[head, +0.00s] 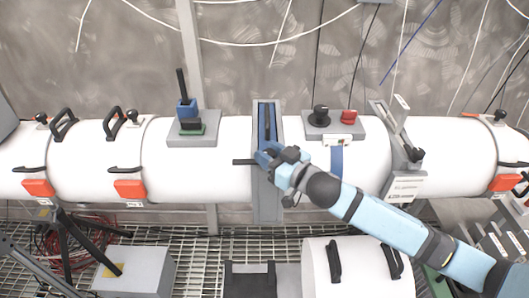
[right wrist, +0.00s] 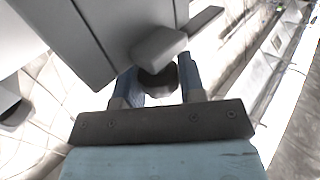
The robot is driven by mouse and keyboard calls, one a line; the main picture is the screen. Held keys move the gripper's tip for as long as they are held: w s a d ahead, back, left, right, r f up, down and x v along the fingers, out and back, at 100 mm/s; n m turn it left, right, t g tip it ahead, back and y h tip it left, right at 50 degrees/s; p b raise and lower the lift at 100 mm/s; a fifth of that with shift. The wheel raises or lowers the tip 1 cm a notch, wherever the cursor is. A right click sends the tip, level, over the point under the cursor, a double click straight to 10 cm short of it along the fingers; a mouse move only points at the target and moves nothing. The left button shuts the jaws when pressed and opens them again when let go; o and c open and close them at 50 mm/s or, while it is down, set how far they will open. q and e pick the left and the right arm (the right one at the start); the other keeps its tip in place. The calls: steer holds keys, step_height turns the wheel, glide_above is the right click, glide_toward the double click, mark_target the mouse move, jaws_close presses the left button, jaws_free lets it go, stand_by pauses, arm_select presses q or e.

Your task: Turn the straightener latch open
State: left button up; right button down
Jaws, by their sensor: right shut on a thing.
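The straightener appears to be the upright grey frame (head: 260,204) with a blue slot, set across the white pipe at mid-picture. My right gripper (head: 268,156) is at the front of this frame and covers part of it. In the right wrist view its two blue fingers (right wrist: 158,84) are closed around a dark round knob (right wrist: 157,80), which I take to be the latch. A grey block (right wrist: 160,46) partly hides the knob. A dark bar (head: 244,161) sticks out to the left beside the gripper, roughly level. My left gripper does not show.
The white pipe (head: 215,165) runs across the picture. A blue and black lever unit (head: 187,108) stands left of the frame. A plate with a black knob (head: 320,115) and a red button (head: 348,117) is to the right. A grey box (head: 140,272) stands below left on grating.

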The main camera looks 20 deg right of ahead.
steer(key=c, duration=0.7)
jaws_free()
steer(key=b+v, duration=0.3)
steer(key=v, duration=1)
steer(key=shift+s+d, duration=0.2)
steer(key=shift+s, duration=0.15)
steer(key=shift+s, duration=0.1)
